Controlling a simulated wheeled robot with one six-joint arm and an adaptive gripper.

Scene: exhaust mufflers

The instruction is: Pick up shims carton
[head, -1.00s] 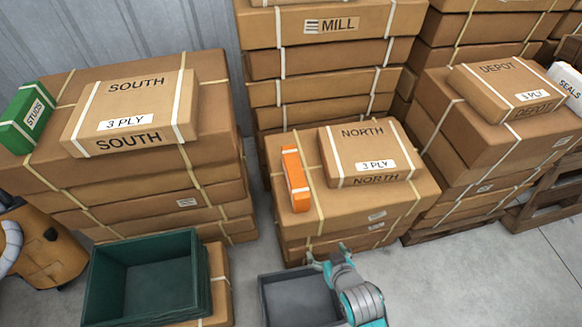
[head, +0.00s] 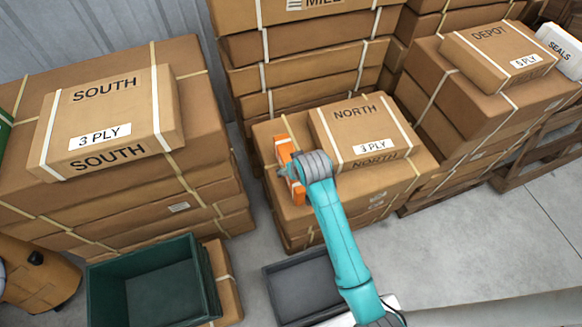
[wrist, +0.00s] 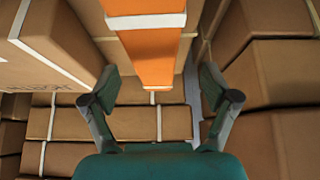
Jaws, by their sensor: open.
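The orange carton (head: 283,150) with a white band stands on the stack beside the NORTH box; I cannot read a shims label on it. In the head view my gripper (head: 288,173) is over the carton's near part and hides some of it. In the wrist view the carton (wrist: 154,58) comes down from the top centre. My open fingers (wrist: 158,88) are to its left and right, with its lower end between them. I see no finger touching it.
The NORTH box (head: 358,132) stands close on the carton's right. The SOUTH box (head: 110,115) tops the left stack. A green bin (head: 100,290) and a grey tray (head: 285,285) are in front. Floor (head: 480,235) is clear at the right.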

